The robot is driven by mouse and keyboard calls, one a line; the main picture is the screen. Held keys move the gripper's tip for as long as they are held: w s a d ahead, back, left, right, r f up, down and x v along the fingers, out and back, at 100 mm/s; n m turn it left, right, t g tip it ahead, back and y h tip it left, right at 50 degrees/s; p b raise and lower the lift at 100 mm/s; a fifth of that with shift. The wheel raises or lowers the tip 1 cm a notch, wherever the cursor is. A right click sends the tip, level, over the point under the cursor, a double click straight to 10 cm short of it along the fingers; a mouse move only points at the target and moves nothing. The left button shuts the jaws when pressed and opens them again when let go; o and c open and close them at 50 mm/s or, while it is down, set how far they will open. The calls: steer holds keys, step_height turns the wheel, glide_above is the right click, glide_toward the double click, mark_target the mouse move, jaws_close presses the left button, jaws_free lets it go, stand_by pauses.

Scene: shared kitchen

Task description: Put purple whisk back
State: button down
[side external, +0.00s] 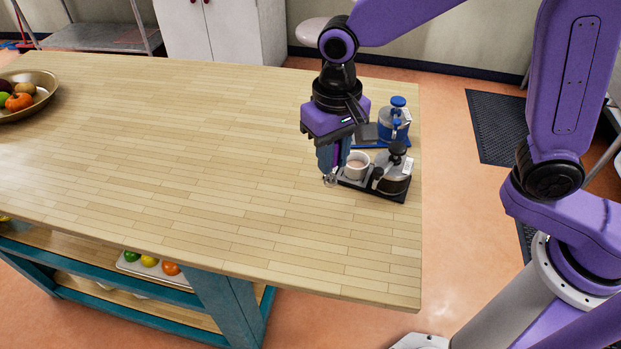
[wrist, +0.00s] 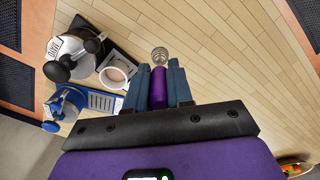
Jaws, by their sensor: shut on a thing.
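The purple whisk (wrist: 158,88) is between the two fingers of my gripper (wrist: 158,75) in the wrist view, with its wire head (wrist: 160,55) beyond the fingertips. In the side view, my gripper (side external: 331,165) points down over the right part of the wooden table, and the whisk's wire head (side external: 330,180) shows below the fingers. The whisk's handle is mostly hidden by the fingers there. Right beside the gripper is a black tray (side external: 390,194) with a white cup (side external: 356,166) and a glass pot with a black lid (side external: 397,172).
Behind the black tray stands a blue tray (side external: 366,145) with a blue-lidded pot (side external: 394,122). It also shows in the wrist view (wrist: 102,102). A fruit bowl (side external: 40,98) sits at the far left. The table's middle (side external: 190,150) is clear. Its right edge is close to the trays.

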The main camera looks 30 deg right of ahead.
steer(key=shift+w+a+f, duration=0.4)
steer(key=shift+w+f, duration=0.15)
steer(key=shift+f, duration=0.75)
steer(key=shift+w+a+f, duration=0.35)
steer(key=shift+w+f, duration=0.15)
steer(key=shift+f, duration=0.85)
steer(key=shift+w+a+f, duration=0.4)
steer(key=shift+w+f, duration=0.15)
steer(key=shift+f, duration=0.75)
steer(key=shift+f, duration=0.1)
steer(key=c, duration=1)
jaws_free()
step_height(320, 180, up, 12)
